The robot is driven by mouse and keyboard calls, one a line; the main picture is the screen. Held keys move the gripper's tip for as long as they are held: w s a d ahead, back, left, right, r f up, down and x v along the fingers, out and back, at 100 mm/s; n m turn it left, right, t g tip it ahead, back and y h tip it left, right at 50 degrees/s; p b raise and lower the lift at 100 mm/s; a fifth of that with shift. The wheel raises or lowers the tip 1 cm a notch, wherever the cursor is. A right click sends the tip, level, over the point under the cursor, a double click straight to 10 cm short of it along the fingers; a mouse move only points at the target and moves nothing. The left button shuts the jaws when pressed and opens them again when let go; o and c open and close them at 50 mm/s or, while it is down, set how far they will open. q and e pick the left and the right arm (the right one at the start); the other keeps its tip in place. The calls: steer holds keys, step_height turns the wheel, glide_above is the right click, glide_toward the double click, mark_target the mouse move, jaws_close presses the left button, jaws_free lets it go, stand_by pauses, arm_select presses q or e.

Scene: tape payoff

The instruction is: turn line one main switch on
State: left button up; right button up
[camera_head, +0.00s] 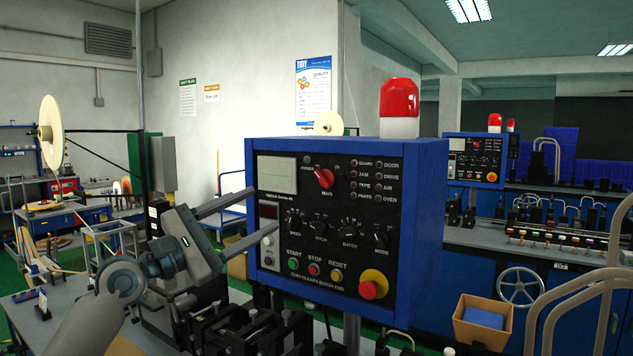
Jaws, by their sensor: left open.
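The main switch is a red rotary knob (324,178) labelled MAIN, in the upper middle of the black face of a blue control box (420,210). Its exact pointer position is too small to tell. My left gripper (263,209) comes in from the left, with its two grey fingers apart and empty. Its fingertips are near the left edge of the box face, left of and lower than the red knob, and apart from the knob. My right gripper is not in view.
The panel also has a grey screen (277,174), black knobs (350,228), a green start button (293,263) and a red emergency stop (372,284) on yellow. A red beacon (399,100) tops the box. A cardboard bin (483,321) stands at lower right.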

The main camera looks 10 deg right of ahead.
mark_target(322, 179)
arm_select(q)
steer(key=p+x, duration=0.4)
steer(key=x, duration=1.2)
steer(key=shift+d+p, duration=0.3)
steer(key=shift+p, duration=0.1)
steer(key=shift+c, duration=0.7)
steer(key=c, duration=0.9)
